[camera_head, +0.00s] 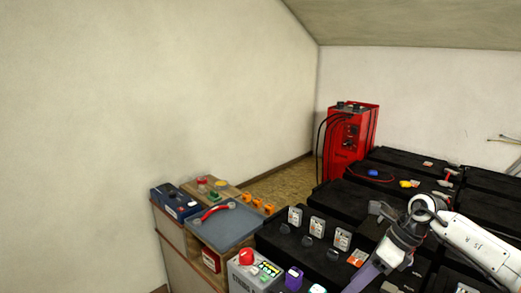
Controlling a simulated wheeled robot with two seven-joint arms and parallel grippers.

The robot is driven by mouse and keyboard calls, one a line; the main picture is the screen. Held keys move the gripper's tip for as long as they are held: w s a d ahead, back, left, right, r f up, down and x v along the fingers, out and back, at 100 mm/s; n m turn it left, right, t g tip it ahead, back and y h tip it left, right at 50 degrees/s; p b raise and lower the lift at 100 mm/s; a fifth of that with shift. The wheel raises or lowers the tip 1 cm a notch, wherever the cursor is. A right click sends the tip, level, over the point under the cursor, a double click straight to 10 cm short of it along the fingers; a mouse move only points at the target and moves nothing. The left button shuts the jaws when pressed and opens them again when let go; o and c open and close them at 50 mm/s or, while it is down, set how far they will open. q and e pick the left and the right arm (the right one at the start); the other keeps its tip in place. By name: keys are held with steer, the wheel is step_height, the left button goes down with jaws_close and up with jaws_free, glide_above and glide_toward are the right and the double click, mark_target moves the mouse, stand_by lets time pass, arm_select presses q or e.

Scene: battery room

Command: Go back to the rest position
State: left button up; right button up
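My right arm comes in from the right edge and bends down over the black batteries. Its gripper end (368,275) is a purple-grey piece pointing down and left, low in the picture. It is small and blurred, so I cannot tell whether its fingers are apart or whether it holds anything. My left gripper and arm are not in view.
Black battery blocks (345,202) fill the lower right. A red charger (348,140) with black cables stands behind them. A grey-blue tray (226,226) with a red-handled item, a blue battery (174,201) and a grey battery (250,272) with a red cap are left.

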steer(key=s+a+m+t+y, duration=0.2)
steer(key=s+a+m+y, duration=0.25)
steer(key=a, duration=0.75)
steer(key=s+a+m+t+y, duration=0.3)
steer(key=a+m+y, duration=0.3)
steer(key=a, duration=0.6)
steer(key=s+d+f+m+t+h, duration=0.3)
steer(key=d+f+m+t+h, duration=0.15)
steer(key=m, duration=0.75)
steer(key=s+d+f+m+t+h, duration=0.4)
steer(key=d+f+m+h, duration=0.2)
steer(key=m, duration=0.7)
steer(key=s+d+f+m+g+h, duration=0.1)
steer(key=s+d+f+m+g, duration=0.1)
steer(key=s+f+m, duration=0.2)
steer(key=s+d+f+m+g+h, duration=0.2)
steer(key=s+f, duration=0.4)
steer(key=s, duration=0.4)
steer(key=shift+s+d+f+m+g, duration=0.25)
steer(key=shift+s+d+m+g, duration=0.05)
steer(key=shift+d+m+g, duration=0.6)
steer(key=shift+c, duration=0.5)
